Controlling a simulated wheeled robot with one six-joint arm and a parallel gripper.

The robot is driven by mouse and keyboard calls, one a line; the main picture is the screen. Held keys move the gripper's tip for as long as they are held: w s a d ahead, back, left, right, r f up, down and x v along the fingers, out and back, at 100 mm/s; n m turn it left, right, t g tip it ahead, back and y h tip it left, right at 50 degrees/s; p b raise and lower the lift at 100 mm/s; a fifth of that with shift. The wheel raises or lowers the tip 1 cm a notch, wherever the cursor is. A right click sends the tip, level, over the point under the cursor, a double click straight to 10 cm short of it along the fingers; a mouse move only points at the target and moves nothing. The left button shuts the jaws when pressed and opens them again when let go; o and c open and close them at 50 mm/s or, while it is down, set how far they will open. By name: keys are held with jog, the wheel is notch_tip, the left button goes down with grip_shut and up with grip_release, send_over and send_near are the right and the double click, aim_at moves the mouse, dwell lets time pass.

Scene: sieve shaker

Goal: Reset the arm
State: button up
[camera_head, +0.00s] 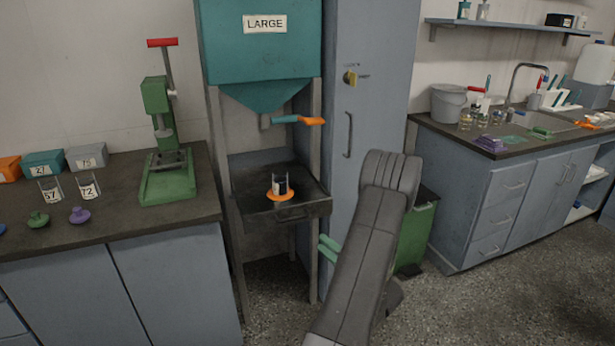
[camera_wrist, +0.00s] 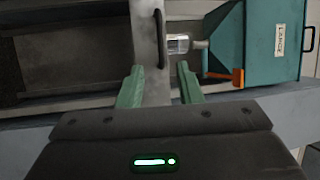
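My arm (camera_head: 365,240) rises from the bottom of the head view and bends down behind its elbow. My gripper (camera_head: 329,247) shows its green fingers low in front of the hopper stand, below the level of its tray. In the wrist view my gripper (camera_wrist: 160,84) has its two green fingers apart, with nothing held between them. The fingers point toward the stand. My wrist and part of my forearm are hidden behind the upper arm in the head view.
The teal LARGE hopper (camera_head: 262,55) has an orange-ended lever (camera_head: 312,121). A small glass with dark contents (camera_head: 281,184) stands on an orange disc on the tray (camera_head: 310,203). A blue cabinet (camera_head: 375,80) and green bin (camera_head: 418,238) are close by. Right-hand floor is clear.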

aim_at(297, 221)
jog(key=x, duration=1.2)
jog(key=shift+w+a+r, duration=0.1)
jog(key=shift+w+a, duration=0.05)
jog(key=shift+w, duration=0.05)
